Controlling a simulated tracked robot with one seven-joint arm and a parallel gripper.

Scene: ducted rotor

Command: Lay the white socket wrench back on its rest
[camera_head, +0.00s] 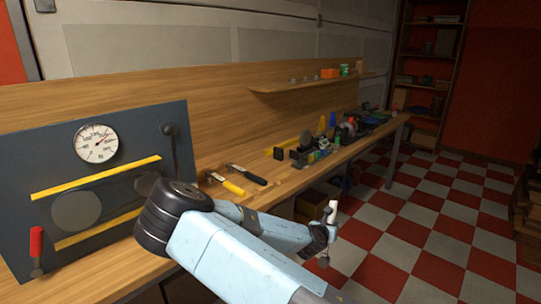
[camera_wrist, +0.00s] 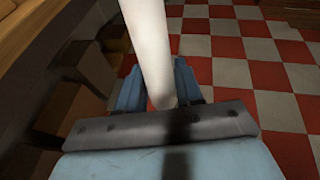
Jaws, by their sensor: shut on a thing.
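My gripper (camera_wrist: 158,85) is shut on a white bar, the white socket wrench (camera_wrist: 148,35), which runs up out of the top of the wrist view. In the head view a small white piece of the wrench (camera_head: 332,209) shows at the end of my arm, out past the bench's front edge and above the checkered floor. My arm hides much of the gripper there. On the bench top, a yellow-handled tool (camera_head: 227,184) and a black-handled tool (camera_head: 248,174) lie near small wooden blocks. I cannot tell which support is the wrench's rest.
A dark panel (camera_head: 100,205) with a gauge (camera_head: 97,143), yellow strips and a red-handled lever (camera_head: 36,247) stands at the left. Several tools and parts crowd the far bench (camera_head: 285,184). A shelf (camera_head: 310,83) runs above. The checkered floor (camera_head: 400,250) at right is open.

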